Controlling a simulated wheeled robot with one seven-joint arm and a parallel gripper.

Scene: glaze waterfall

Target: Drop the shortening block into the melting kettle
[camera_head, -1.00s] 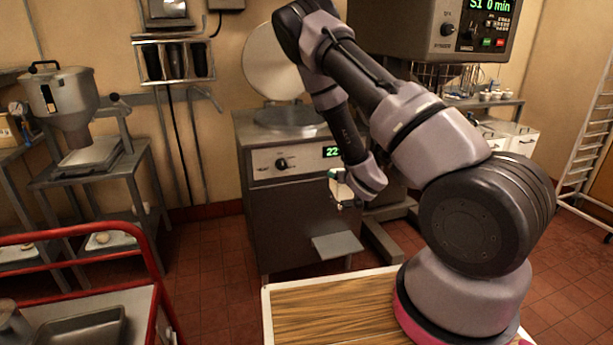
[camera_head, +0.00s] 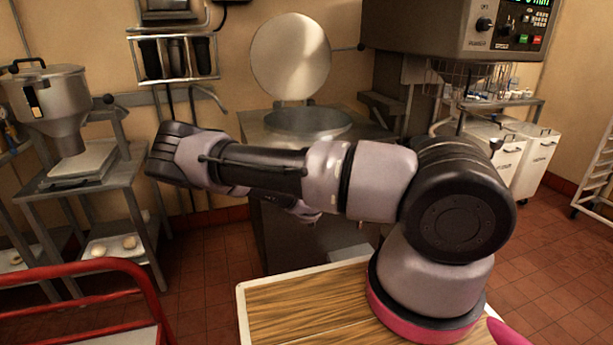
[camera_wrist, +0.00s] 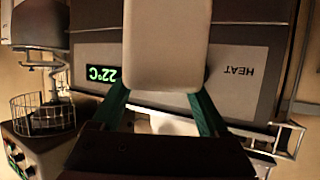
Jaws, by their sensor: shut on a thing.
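The pale, off-white shortening block (camera_wrist: 167,40) is held between the green fingers of my gripper (camera_wrist: 158,93) in the wrist view. The melting kettle (camera_head: 308,122) is a steel cabinet with a round opening on top; its round lid stands open behind it. Its front panel, with a green 22°C display and the word HEAT, shows upside down behind the block in the wrist view (camera_wrist: 240,75). In the head view my arm crosses in front of the kettle's front and hides the block and my gripper.
A wooden-topped surface (camera_head: 290,312) lies in front, under my arm. A red-railed cart (camera_head: 75,270) is at lower left. A hopper over a scale (camera_head: 82,165) stands on a steel table at left. A large machine (camera_head: 455,30) overhangs right of the kettle, with white bins (camera_head: 530,160) beyond.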

